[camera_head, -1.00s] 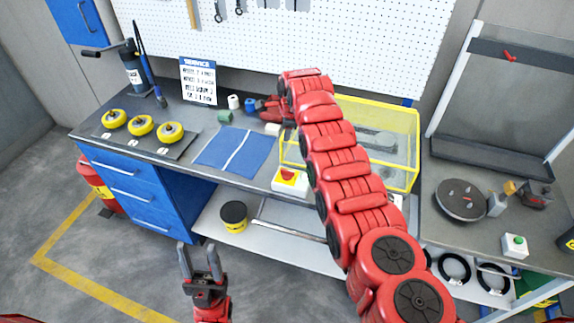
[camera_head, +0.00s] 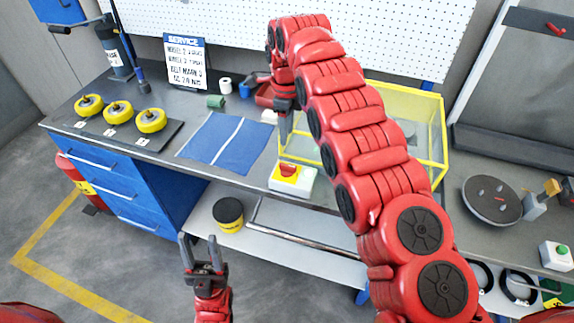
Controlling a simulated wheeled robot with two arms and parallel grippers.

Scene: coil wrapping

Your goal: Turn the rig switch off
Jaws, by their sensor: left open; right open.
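The rig switch (camera_head: 290,173) is a white box with a yellow top and a red knob, at the front edge of the bench beside the yellow-framed clear enclosure (camera_head: 443,165). My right gripper (camera_head: 284,138) points down just behind and above the switch's red knob, and appears apart from it. It is open, though its fingers overlap in this view. My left gripper (camera_head: 198,240) is open and empty, low in front of the bench, over the floor. My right arm hides part of the enclosure.
A blue mat (camera_head: 222,142) lies left of the switch. Several yellow rollers (camera_head: 118,112) stand on a dark tray further left. A green-button box (camera_head: 555,255) and a round plate (camera_head: 492,199) are on the right bench. A yellow-black tin (camera_head: 229,215) is on the lower shelf.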

